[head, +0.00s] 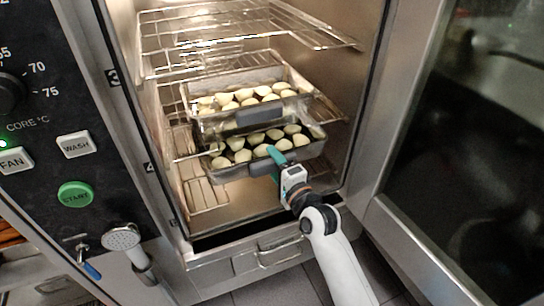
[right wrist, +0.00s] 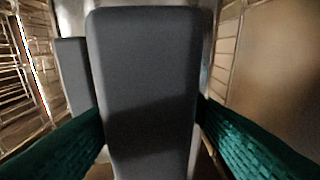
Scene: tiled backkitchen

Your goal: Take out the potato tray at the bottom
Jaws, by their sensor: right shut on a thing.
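The bottom potato tray (head: 313,149) sits on a lower rack inside the open oven, filled with pale potato pieces. A second potato tray (head: 301,88) sits on the rack just above it. My right gripper (head: 276,163) reaches in from the lower right and is at the front of the bottom tray. In the right wrist view its green fingers are shut on both sides of a dark grey handle (right wrist: 150,85), the bottom tray's front grip. Another grey handle (right wrist: 73,75) shows behind it to the left. My left gripper is not in view.
Wire racks (head: 240,25) fill the upper oven. The oven door (head: 450,170) stands open at the right. A control panel (head: 60,110) with knobs and buttons is at the left. A spray head (head: 122,237) hangs below it. A metal drawer-like front with a handle (head: 279,256) is under the opening.

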